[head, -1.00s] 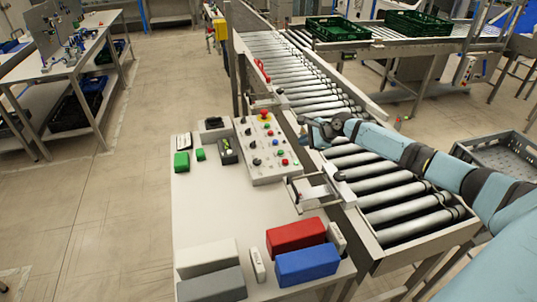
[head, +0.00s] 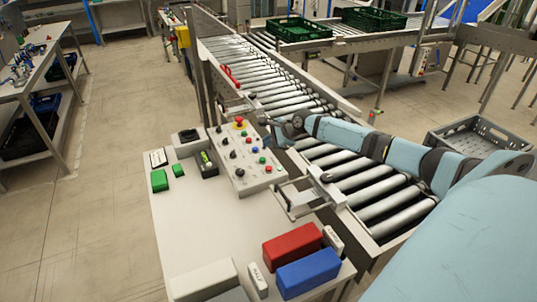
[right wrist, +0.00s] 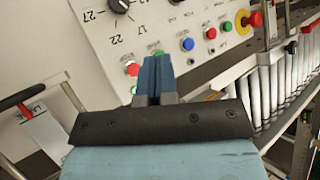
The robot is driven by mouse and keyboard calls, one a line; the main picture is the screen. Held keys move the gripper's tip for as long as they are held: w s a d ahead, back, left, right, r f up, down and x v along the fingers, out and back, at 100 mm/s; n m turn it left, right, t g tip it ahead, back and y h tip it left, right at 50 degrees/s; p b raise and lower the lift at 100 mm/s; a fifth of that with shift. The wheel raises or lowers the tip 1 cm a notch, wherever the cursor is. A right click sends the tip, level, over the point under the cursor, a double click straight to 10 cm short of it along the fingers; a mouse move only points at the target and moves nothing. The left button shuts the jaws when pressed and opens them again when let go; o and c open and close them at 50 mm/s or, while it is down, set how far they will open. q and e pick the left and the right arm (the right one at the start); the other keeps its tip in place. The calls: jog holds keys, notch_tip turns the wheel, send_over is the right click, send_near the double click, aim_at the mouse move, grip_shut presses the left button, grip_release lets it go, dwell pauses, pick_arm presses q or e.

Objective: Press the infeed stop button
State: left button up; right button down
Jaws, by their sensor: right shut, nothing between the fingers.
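The sloped control panel (head: 243,160) stands on the white table beside the roller conveyor. It carries knobs, several small coloured buttons and a red mushroom button (head: 239,121) on a yellow base. In the right wrist view the panel shows a red button (right wrist: 132,69), green button (right wrist: 158,52), blue button (right wrist: 187,44) and another red button (right wrist: 211,33). The labels are too small to read, so I cannot tell which is infeed stop. My right gripper (head: 272,127) is shut and empty at the panel's right side; its blue fingertips (right wrist: 156,60) appear close to the lower buttons. Contact cannot be told.
The roller conveyor (head: 375,192) runs along the right of the table. A metal bracket with a handle (head: 300,197) sits near the panel. Red (head: 292,245) and blue (head: 308,272) blocks lie at the front. Green crates (head: 298,29) stand far back.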

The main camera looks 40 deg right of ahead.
jog(key=b, duration=0.6)
send_over(269, 169)
notch_tip(269, 169, down, 6)
jog(key=shift+d+f, duration=0.1)
jog(key=shift+f, duration=0.15)
jog(key=shift+w+f, duration=0.1)
jog(key=shift+f, duration=0.55)
jog(key=shift+f+b, duration=0.3)
jog(key=shift+f, duration=0.1)
pick_arm(q)
jog(key=shift+m+h, duration=0.3)
jog(key=shift+m, duration=0.1)
jog(key=f, duration=0.3)
jog(key=d+f, duration=0.1)
jog(key=f, duration=0.1)
jog(key=shift+w, duration=0.35)
jog(key=shift+a+f, duration=0.1)
jog(key=shift+a, duration=0.05)
jog(key=shift+f, duration=0.15)
jog(key=shift+r, duration=0.25)
pick_arm(e)
jog(key=shift+f, duration=0.15)
